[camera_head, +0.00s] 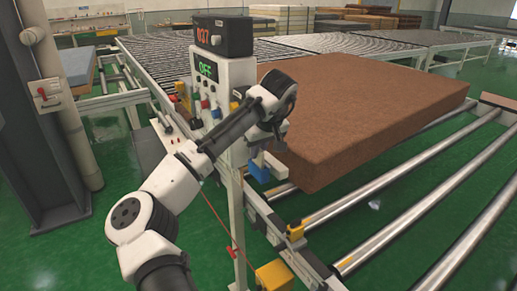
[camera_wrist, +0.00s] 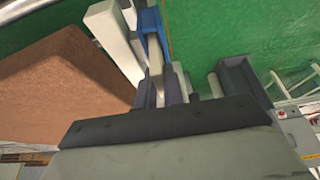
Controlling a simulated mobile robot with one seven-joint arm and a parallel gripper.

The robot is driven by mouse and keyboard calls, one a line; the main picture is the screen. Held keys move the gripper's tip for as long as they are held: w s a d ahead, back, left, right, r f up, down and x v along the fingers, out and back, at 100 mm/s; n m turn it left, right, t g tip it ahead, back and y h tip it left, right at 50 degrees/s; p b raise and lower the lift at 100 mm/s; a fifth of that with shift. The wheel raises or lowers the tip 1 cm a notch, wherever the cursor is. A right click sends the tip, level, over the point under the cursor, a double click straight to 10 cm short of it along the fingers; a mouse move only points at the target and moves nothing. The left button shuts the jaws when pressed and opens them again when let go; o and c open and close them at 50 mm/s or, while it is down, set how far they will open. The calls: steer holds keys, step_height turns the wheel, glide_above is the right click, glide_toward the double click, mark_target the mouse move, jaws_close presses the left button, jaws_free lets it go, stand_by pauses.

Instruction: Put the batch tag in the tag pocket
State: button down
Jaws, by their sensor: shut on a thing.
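My gripper (camera_head: 263,148) hangs at the near edge of the brown mattress, beside the control post. In the wrist view its fingers (camera_wrist: 163,92) are shut on a pale, narrow piece, apparently the batch tag (camera_wrist: 158,60). A blue holder, apparently the tag pocket (camera_head: 259,172), sits just below the gripper; it also shows in the wrist view (camera_wrist: 150,22). The tag's far end overlaps the blue holder in the wrist view. I cannot tell whether it is inside or only in front of it. In the head view the tag is too small and hidden to make out clearly.
The brown mattress (camera_head: 370,110) lies on the roller conveyor (camera_head: 385,232) right of the gripper. The control post (camera_head: 228,100), with buttons and an "OFF" display, stands close on the left. A yellow box (camera_head: 274,275) is below. A dark column (camera_head: 35,125) stands farther left.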

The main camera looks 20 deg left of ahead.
steer(key=c, duration=1.5)
jaws_free()
steer(key=b+v, duration=0.2)
steer(key=v, duration=1)
steer(key=shift+r, duration=0.1)
